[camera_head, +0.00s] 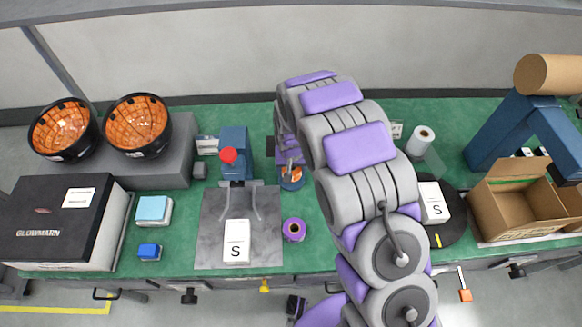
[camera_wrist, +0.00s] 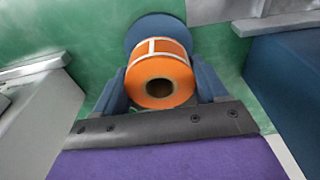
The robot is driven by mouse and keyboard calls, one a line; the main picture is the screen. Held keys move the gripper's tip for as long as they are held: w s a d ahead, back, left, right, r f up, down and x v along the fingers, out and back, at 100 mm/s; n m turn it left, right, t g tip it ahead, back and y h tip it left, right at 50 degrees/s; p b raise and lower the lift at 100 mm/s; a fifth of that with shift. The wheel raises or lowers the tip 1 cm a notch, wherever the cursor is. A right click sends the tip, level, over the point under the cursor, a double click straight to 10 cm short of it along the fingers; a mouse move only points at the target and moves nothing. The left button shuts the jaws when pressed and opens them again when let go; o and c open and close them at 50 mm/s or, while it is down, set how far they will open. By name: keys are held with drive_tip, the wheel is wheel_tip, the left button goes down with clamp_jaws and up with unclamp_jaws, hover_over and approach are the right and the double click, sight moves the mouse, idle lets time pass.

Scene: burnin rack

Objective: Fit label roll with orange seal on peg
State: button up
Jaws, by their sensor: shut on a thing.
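The label roll with orange seal (camera_wrist: 161,72) is between the two blue fingers of my gripper (camera_wrist: 161,88), which is shut on it. Its orange end with a dark core hole faces the wrist camera, and white lines mark its side. Behind it in the wrist view is a round blue base (camera_wrist: 146,25). In the head view the orange roll (camera_head: 292,171) shows over the blue base (camera_head: 291,184), close beside my arm. No peg shows; I cannot tell whether the roll is around one or above the base.
A purple-rimmed roll (camera_head: 293,229) stands in front of the base. A grey plate (camera_head: 212,225) with a blue press (camera_head: 233,150) is to the left. A white roll (camera_head: 421,137), black disc (camera_head: 449,226) and open carton (camera_head: 487,211) are to the right.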

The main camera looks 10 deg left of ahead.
drive_tip(key=shift+f, duration=1.4)
idle(0.4)
drive_tip(key=o, duration=1.1)
drive_tip(key=r+p, duration=0.1)
drive_tip(key=r, duration=0.4)
drive_tip(key=s+r+p, duration=0.1)
drive_tip(key=r, duration=0.5)
drive_tip(key=s+r, duration=0.1)
drive_tip(key=r, duration=0.5)
drive_tip(key=shift+d+r+p, duration=0.1)
drive_tip(key=shift+d+p, duration=0.05)
drive_tip(key=shift+p, duration=0.25)
